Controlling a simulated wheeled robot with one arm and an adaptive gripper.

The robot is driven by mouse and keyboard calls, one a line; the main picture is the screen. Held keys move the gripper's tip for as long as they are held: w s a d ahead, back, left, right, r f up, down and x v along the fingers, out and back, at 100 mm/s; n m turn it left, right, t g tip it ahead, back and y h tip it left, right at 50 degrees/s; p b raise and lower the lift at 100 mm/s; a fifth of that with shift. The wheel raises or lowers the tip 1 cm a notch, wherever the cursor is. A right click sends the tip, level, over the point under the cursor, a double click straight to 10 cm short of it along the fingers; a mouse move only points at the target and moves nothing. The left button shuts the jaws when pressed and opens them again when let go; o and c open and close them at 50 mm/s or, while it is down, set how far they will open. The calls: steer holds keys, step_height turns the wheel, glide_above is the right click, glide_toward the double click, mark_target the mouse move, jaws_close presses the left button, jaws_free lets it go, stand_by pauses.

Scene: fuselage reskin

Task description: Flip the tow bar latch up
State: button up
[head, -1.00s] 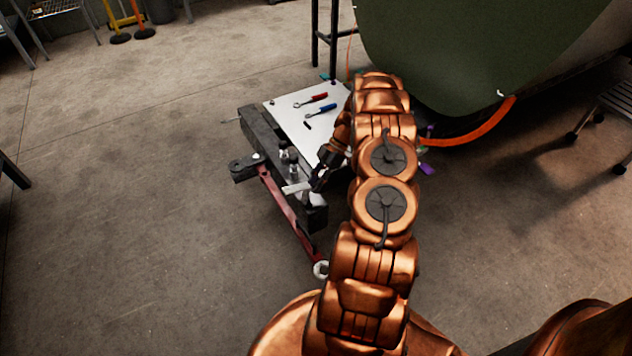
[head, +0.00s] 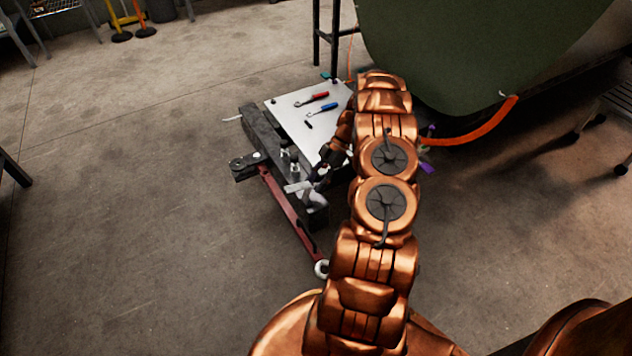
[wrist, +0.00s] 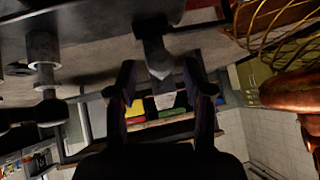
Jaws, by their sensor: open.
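The red tow bar (head: 287,212) runs from the dark hitch block toward a pale ring (head: 321,268) near the floor. A small light-grey lever, apparently the latch (head: 298,187), lies about flat at the near end of the block. My gripper (head: 318,178) is beside its right end, partly hidden in shadow by my arm. In the wrist view my gripper (wrist: 160,98) has its two dark fingers apart. A dark pointed part (wrist: 158,58), perhaps the latch, reaches between them. I cannot tell whether either finger touches it.
The dark cart's white top (head: 290,108) holds a red-handled tool (head: 318,97) and a blue-handled tool (head: 325,109). Upright metal pins (head: 289,160) stand close to my gripper. The green fuselage (head: 470,50) is behind right.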

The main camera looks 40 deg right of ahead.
steer(key=v, duration=1.1)
steer(key=shift+d+r, duration=0.25)
steer(key=shift+d, duration=0.05)
steer(key=shift+w, duration=0.1)
steer(key=a+r+m+g+h+p, duration=0.15)
steer(key=a+r+p, duration=0.35)
steer(key=a+r, duration=0.5)
steer(key=a+r+m+h+p, duration=0.1)
steer(key=a+r+m+p, duration=0.35)
steer(key=r, duration=0.85)
steer(key=a+r+m+g+h+p, duration=0.1)
steer(key=a+r+h+p, duration=0.1)
steer(key=a+r+p, duration=0.65)
steer(key=s+a+r+m+h+p, duration=0.1)
steer(key=s+a+r+m+p, duration=0.15)
steer(key=s+a+r, duration=0.45)
steer(key=s+a+r+m+h+p, duration=0.1)
steer(key=s+a+r+m+p, duration=0.15)
steer(key=s+a+r, duration=0.5)
steer(key=s+a+r+m+h+p, duration=0.1)
steer(key=s+r+p, duration=0.2)
steer(key=s, duration=0.3)
steer(key=s+a+r+m+h+p, duration=0.1)
steer(key=s+r+p, duration=0.3)
steer(key=s+p, duration=0.1)
steer(key=shift+s+a+m, duration=0.3)
steer(key=shift+s+m, duration=0.1)
steer(key=shift+s, duration=0.1)
steer(key=shift+t+h, duration=0.25)
